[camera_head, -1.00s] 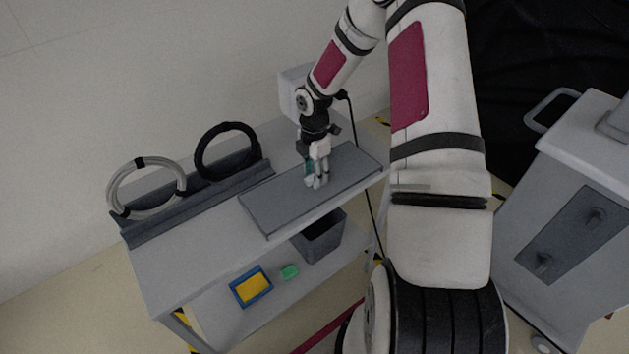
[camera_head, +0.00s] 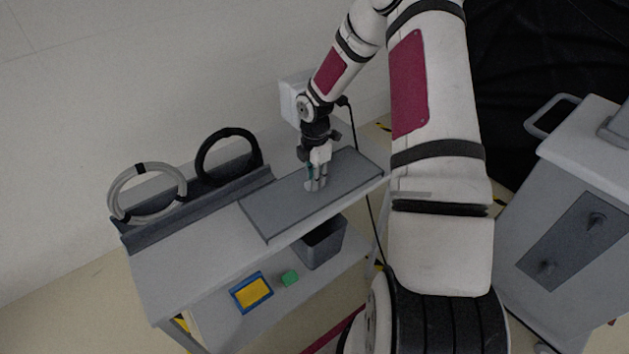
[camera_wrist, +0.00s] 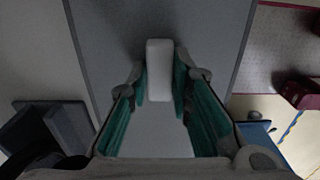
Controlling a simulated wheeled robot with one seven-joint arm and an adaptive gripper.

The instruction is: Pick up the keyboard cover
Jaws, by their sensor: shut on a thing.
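The keyboard cover is a flat grey panel (camera_head: 275,210) on the top of the cart, reaching to its front edge. It also fills the middle of the wrist view (camera_wrist: 105,40). A pale upright handle (camera_wrist: 159,70) stands up from it. My gripper (camera_head: 317,186) is over the middle of the cover, pointing down. In the wrist view, its green-lined fingers (camera_wrist: 160,88) are on both sides of the handle, shut on it. The cover looks flat; I cannot tell whether it touches the cart top.
The cart top (camera_head: 180,258) is bare at the front left. A grey cable (camera_head: 148,167) and a black cable (camera_head: 230,133) stand in a dark rack behind. Below are a dark bin (camera_head: 322,243), a blue-yellow tray (camera_head: 252,292) and a green block (camera_head: 290,278). Another cart (camera_head: 575,200) stands right.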

